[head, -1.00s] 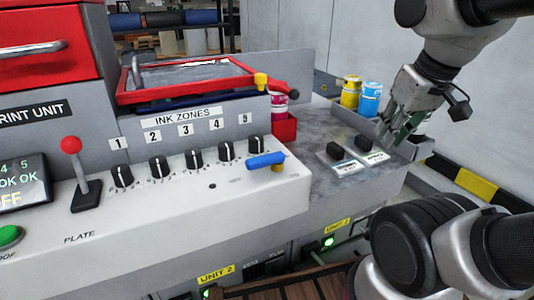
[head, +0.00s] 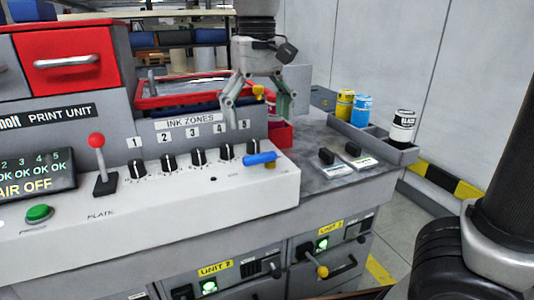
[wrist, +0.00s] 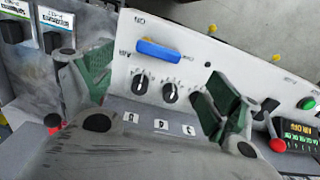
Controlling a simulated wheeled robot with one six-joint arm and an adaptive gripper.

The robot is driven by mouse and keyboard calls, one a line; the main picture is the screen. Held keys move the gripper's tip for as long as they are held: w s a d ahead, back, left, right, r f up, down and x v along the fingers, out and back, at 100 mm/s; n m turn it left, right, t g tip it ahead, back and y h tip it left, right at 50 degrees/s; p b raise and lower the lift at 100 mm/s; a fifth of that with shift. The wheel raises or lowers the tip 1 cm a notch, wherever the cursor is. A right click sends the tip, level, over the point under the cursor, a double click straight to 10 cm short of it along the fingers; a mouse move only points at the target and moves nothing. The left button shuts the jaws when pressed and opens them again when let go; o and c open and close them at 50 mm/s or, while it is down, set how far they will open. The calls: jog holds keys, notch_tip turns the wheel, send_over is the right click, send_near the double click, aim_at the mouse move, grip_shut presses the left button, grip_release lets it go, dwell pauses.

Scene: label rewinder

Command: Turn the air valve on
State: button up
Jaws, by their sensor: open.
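The air valve has a blue lever (head: 260,158) on a brass-coloured base at the right end of the white control panel (head: 215,200). The lever lies roughly along the panel's length. The display (head: 36,177) reads AIR OFF. My gripper (head: 257,116) is open and empty, pointing down above and behind the lever, apart from it. In the wrist view the blue lever (wrist: 158,51) shows ahead, between the directions of the two spread green-padded fingers (wrist: 155,82). Small lettering around the lever is hard to read.
Several black ink knobs (head: 198,157) stand left of the lever, close to it. A red-knobbed plate lever (head: 97,142) and a green button (head: 39,213) are farther left. Two dark blocks (head: 326,156) sit on the grey surface to the right, before a tray of ink cans (head: 402,128).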

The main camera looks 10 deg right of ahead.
aim_at(260, 155)
notch_tip(260, 155, down, 8)
jog(key=shift+d+r, duration=0.1)
dwell(0.4)
jog(key=c, duration=1)
